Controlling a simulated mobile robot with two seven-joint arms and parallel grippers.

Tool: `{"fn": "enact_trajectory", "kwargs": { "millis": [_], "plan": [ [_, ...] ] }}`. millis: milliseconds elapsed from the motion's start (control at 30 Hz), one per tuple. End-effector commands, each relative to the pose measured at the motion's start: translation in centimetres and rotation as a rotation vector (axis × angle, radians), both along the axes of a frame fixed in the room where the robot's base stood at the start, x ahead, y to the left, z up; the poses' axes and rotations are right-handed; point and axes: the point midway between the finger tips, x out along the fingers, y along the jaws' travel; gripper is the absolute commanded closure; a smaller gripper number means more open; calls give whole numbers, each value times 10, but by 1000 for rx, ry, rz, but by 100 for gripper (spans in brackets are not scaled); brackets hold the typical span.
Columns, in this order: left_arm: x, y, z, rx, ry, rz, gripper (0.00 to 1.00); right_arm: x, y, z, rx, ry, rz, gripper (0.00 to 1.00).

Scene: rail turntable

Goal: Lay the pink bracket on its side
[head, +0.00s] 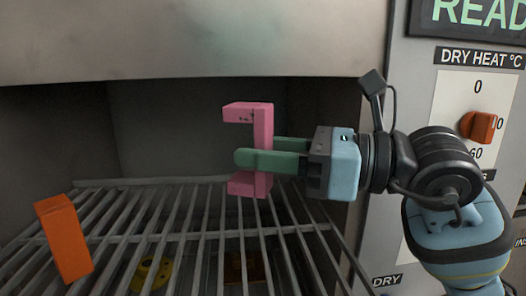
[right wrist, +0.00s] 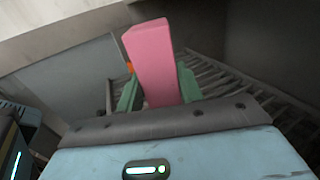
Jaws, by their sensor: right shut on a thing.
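The pink bracket (head: 263,125) is a C-shaped piece, upright, with its open side facing left in the head view. My right gripper (head: 268,160) is shut on its upright middle part, with green fingers on either side. The bracket is at the wire rack's height or a little above; I cannot tell whether its lower arm touches the rack. In the right wrist view the bracket (right wrist: 153,62) rises between the green fingers (right wrist: 158,92). My left gripper is not in view.
The wire rack (head: 205,237) fills the oven-like chamber. An orange block (head: 64,238) stands tilted at the left. A yellow part (head: 150,273) shows beneath the bars. A metal hood (head: 190,40) hangs above, and a control panel with an orange knob (head: 482,127) is at the right.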

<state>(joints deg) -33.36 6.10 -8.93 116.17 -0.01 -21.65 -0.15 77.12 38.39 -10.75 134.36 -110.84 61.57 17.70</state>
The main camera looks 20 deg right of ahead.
Motion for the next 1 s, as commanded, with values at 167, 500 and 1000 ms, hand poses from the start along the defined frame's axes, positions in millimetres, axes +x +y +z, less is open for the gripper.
{"fn": "enact_trajectory", "kwargs": {
  "millis": [167, 500, 1000],
  "plan": [
    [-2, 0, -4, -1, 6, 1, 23, 0, 0, -4, 1, -1, 0, 96],
    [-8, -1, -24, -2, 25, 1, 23, 1, 0, -33, 1, 3, 0, 96],
    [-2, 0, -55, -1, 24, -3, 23, 1, 0, -83, 1, 2, 0, 96]
  ]
}}
